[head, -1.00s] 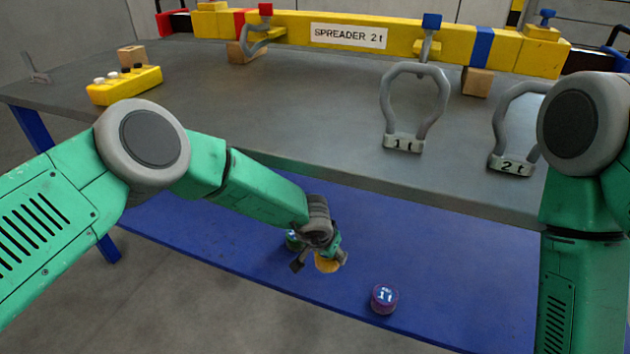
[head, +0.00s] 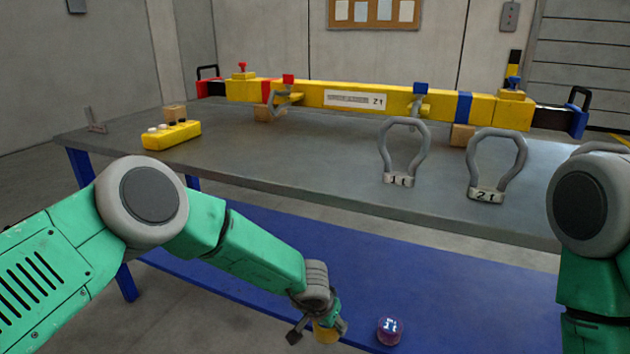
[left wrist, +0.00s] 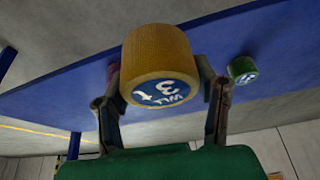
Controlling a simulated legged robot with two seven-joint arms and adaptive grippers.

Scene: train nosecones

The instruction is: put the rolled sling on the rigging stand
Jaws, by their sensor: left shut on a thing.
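My left gripper (head: 318,326) is shut on a yellow rolled sling (head: 325,334). In the left wrist view the yellow roll (left wrist: 160,60) sits between both fingers, its blue end label reading 3 t. In the head view the roll is near the front edge of the blue lower shelf (head: 260,230); its height above it is unclear. The stand appears to be the grey-topped table (head: 290,165) with blue legs and this shelf. A purple roll (head: 390,331) stands on the shelf to the right. A green roll (left wrist: 242,70) shows in the left wrist view. My right gripper is out of view.
On the grey top lie a yellow spreader beam (head: 320,94), a shackle marked 1 t (head: 400,180), a shackle marked 2 t (head: 487,194) and a yellow control box (head: 172,136). The top overhangs the shelf. The shelf's middle looks clear in the head view.

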